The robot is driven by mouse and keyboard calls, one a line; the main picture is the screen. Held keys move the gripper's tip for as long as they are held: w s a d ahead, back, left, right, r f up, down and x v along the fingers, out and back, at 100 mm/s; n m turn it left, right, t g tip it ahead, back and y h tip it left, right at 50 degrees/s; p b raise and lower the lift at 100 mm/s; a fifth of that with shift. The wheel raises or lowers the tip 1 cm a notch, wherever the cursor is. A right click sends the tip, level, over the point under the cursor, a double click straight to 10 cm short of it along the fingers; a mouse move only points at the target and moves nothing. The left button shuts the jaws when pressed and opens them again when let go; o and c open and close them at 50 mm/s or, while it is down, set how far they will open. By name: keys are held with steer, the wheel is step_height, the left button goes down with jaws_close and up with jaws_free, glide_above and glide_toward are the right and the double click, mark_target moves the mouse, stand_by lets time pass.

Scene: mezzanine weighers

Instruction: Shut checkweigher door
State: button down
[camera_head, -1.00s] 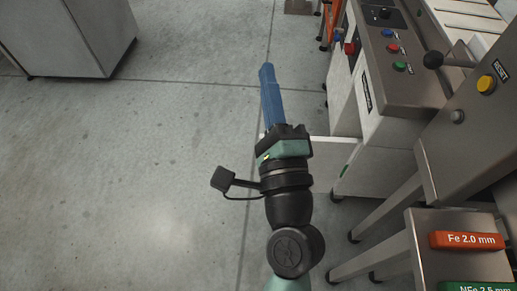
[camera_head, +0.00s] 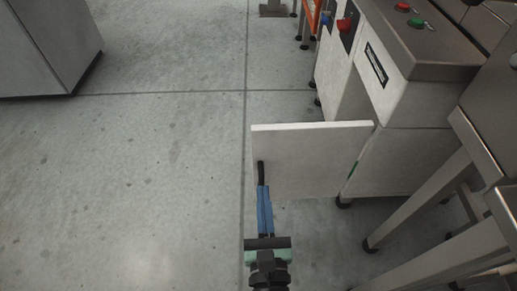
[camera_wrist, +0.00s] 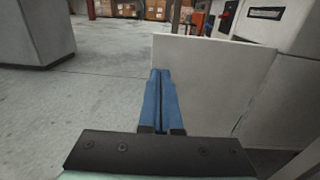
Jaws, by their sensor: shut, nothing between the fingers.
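The checkweigher door (camera_head: 318,165) is a flat pale panel standing open. It juts out to the left from the white checkweigher cabinet (camera_head: 405,155), low above the floor. The door also shows in the wrist view (camera_wrist: 215,85), at right of the fingers. A dark upright bar, probably the door's handle (camera_head: 261,173), shows near its free left edge. My gripper (camera_head: 264,190) has long blue fingers, shut and empty. Its tips are in front of the door's near face by that free edge. The fingers show in the wrist view (camera_wrist: 160,75) too. I cannot tell whether they touch the door.
Steel stand legs (camera_head: 425,205) slant down to the floor at right, close to the door. A grey cabinet (camera_head: 45,45) stands at far left. The concrete floor (camera_head: 150,180) left of the door is clear. Cardboard boxes (camera_wrist: 155,10) show far behind in the wrist view.

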mark_target(259, 139)
steer(key=w, duration=0.8)
steer(key=w+p, duration=0.1)
steer(key=w, duration=0.3)
steer(key=shift+a, duration=0.3)
